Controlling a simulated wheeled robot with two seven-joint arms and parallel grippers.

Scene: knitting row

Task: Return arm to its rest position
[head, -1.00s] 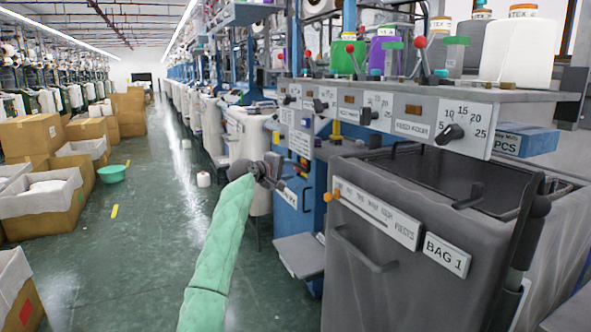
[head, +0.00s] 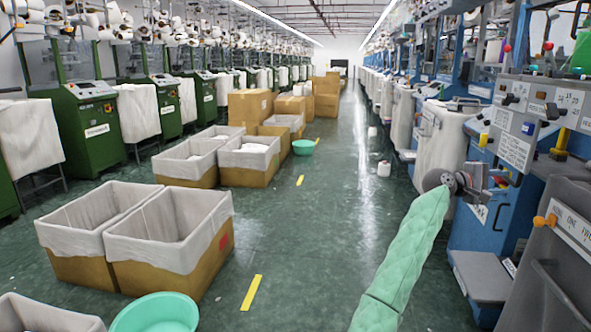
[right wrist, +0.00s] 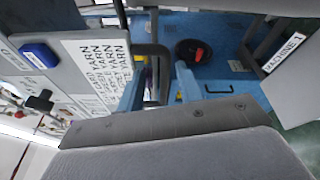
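My right arm in its green quilted sleeve rises from the bottom of the head view, right of centre. Its grey right gripper (head: 497,182) is in front of the blue machine cabinet (head: 480,240). In the right wrist view, two blue fingers (right wrist: 158,92) stand apart and I see nothing held between them. Whether the gripper touches the machine cannot be told. My left arm and gripper are not in view.
Lined cardboard boxes (head: 165,232) and a green basin (head: 155,315) stand at the left. The aisle floor (head: 300,235) between is largely clear.

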